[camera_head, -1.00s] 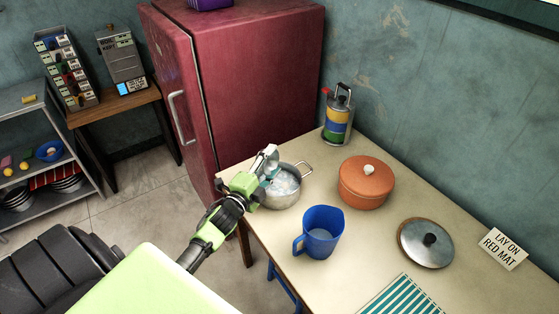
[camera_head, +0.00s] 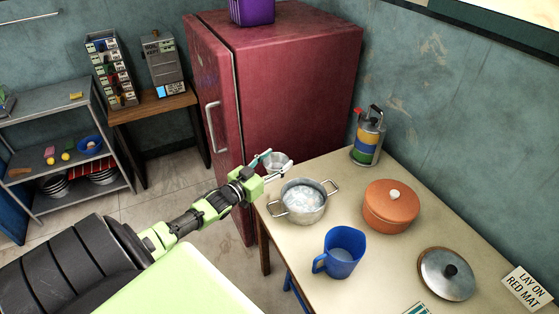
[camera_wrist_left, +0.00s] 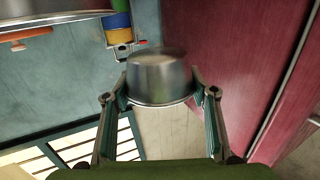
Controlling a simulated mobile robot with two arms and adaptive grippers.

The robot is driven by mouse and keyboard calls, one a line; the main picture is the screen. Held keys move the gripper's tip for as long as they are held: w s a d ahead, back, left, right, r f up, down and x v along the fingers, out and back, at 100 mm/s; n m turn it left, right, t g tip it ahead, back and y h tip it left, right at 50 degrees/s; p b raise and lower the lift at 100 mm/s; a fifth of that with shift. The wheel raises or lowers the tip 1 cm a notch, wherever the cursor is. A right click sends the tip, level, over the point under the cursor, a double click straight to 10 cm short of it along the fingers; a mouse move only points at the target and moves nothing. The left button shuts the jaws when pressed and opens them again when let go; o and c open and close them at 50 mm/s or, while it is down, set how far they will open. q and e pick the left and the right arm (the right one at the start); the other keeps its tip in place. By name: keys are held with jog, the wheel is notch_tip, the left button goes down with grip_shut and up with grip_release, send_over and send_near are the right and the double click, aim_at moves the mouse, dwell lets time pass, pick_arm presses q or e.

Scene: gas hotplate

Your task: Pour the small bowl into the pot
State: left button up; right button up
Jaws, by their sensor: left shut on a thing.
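My left gripper (camera_head: 265,163) is shut on a small metal bowl (camera_head: 277,166), which looks roughly upright. They are behind and left of the pot, beside the fridge and off the table's back left corner. In the left wrist view the bowl (camera_wrist_left: 158,78) sits between the two fingers (camera_wrist_left: 160,95); its inside is not clear there. The open steel pot (camera_head: 301,217) with two side handles stands on the table, with pale, whitish contents in it. The bowl and pot are apart. My right gripper is not in view.
An orange lidded pot (camera_head: 391,208), a blue jug (camera_head: 344,252), a loose metal lid (camera_head: 436,276) and a striped gas canister (camera_head: 367,138) share the table (camera_head: 385,262) with the pot. The red fridge (camera_head: 285,90) stands close behind the bowl.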

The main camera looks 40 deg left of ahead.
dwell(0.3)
pick_arm(q)
notch_tip(320, 180, up, 4)
jog(key=p, duration=0.4)
jog(key=shift+r, duration=0.1)
